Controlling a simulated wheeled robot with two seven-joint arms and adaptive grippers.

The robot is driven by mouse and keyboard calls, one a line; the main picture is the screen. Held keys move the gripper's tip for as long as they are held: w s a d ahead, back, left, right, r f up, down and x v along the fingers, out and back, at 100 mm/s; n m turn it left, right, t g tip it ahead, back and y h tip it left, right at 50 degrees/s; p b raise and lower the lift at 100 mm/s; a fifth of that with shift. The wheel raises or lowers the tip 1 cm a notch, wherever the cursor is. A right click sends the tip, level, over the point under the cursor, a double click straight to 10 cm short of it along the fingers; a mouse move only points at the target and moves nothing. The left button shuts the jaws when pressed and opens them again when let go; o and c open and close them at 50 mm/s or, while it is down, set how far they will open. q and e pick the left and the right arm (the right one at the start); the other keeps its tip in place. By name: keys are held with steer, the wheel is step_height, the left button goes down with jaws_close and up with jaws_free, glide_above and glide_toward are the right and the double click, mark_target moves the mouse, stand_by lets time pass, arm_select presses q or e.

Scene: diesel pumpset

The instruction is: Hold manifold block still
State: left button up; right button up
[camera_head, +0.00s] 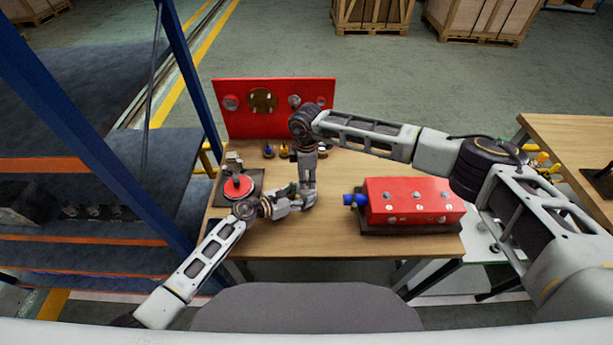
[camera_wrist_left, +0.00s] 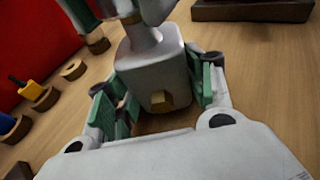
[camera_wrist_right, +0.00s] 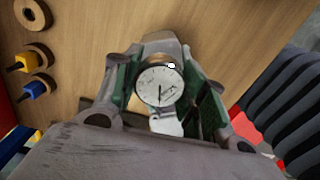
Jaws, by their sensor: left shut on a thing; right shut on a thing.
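The manifold block (camera_wrist_left: 155,70) is grey, with a brass-coloured port on the face toward the left wrist camera. My left gripper (camera_wrist_left: 160,95) is shut on it, green pads on both sides; it shows in the head view (camera_head: 290,203) low over the table. My right gripper (camera_wrist_right: 165,95) comes in from above and is shut on a round white-faced gauge (camera_wrist_right: 160,86) with a dark needle. A brass fitting shows behind the gauge, beside a grey body. I cannot tell whether the gauge is seated in the block. In the head view the arms largely hide both parts.
A red panel (camera_head: 240,122) with round gauges stands at the table's back. Blue and yellow plugs and wooden rings (camera_wrist_right: 37,14) sit before it. A red box with blue fittings (camera_head: 410,202) is right, a red disc fixture (camera_head: 238,187) left. Bare table (camera_head: 290,240) lies in front.

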arm_select(q)
steer(key=shift+d+r, duration=0.15)
arm_select(e)
steer(key=shift+f, duration=0.15)
steer(key=o, duration=0.9)
arm_select(q)
steer(key=shift+w, duration=0.1)
arm_select(e)
steer(key=o, duration=0.5)
steer(key=shift+r, duration=0.2)
steer(key=shift+w+r, duration=0.1)
steer(key=shift+r, duration=5.8)
arm_select(q)
steer(key=o, duration=1.5)
